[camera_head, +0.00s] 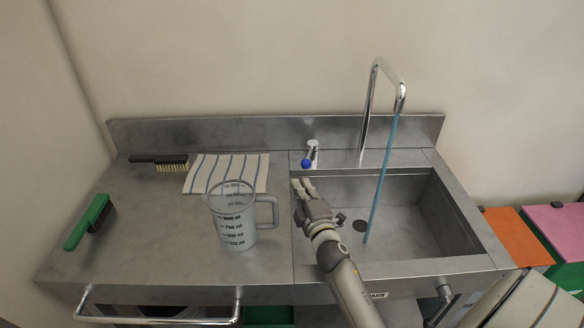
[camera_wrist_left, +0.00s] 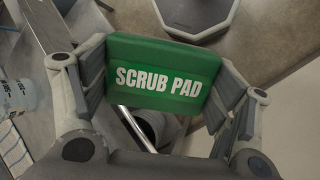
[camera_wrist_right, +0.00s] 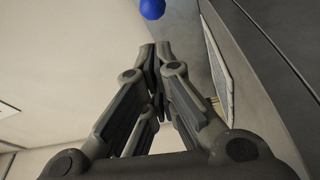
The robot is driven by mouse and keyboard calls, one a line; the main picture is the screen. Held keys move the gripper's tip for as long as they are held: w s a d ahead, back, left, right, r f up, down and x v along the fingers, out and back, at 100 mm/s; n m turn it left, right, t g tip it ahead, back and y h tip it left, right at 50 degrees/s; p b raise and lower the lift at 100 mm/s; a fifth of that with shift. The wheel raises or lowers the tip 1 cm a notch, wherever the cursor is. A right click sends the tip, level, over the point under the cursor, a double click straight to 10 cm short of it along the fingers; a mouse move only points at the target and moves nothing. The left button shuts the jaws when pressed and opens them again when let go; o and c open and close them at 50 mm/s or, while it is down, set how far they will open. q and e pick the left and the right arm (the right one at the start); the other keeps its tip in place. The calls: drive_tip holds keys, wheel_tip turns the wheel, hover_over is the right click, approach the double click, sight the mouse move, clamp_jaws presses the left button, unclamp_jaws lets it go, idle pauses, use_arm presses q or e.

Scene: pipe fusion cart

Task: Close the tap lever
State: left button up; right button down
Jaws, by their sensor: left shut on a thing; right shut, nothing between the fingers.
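The tap lever (camera_head: 312,150) is a short chrome handle on the sink's back ledge, with a blue ball knob (camera_head: 306,164) at its front end. The chrome spout (camera_head: 372,90) arches over the basin, and a blue water stream (camera_head: 381,185) runs from it. My right gripper (camera_head: 302,187) is shut and empty, just in front of and below the knob. In the right wrist view the blue knob (camera_wrist_right: 152,9) is ahead of the closed fingertips (camera_wrist_right: 156,52), apart from them. My left gripper (camera_wrist_left: 165,85) is shut on a green scrub pad (camera_wrist_left: 165,72), in the left wrist view only.
A clear measuring jug (camera_head: 235,225) stands left of the basin (camera_head: 440,215), close to my right arm. A striped cloth (camera_head: 228,172), a black brush (camera_head: 165,161) and a green brush (camera_head: 90,222) lie on the counter. The counter's front left is clear.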

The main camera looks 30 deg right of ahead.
sight(304, 165)
use_arm(q)
drive_tip(key=shift+w+r, duration=0.15)
drive_tip(key=shift+r, duration=0.1)
use_arm(e)
drive_tip(key=x, duration=0.8)
drive_tip(key=shift+w+d, duration=0.15)
drive_tip(key=shift+w, duration=0.15)
use_arm(q)
drive_tip(key=shift+r+p, duration=0.8)
drive_tip(key=shift+p, duration=0.25)
drive_tip(key=shift+r+p, duration=0.3)
drive_tip(key=shift+r, duration=0.05)
drive_tip(key=shift+d, duration=0.1)
use_arm(e)
drive_tip(key=s+d+n+y, duration=0.1)
drive_tip(key=s+y, duration=0.1)
drive_tip(key=s+d+n+y, duration=0.1)
drive_tip(key=d, duration=0.1)
drive_tip(key=shift+s+f+t+y, duration=0.1)
drive_tip(key=shift+s+t+y, duration=0.3)
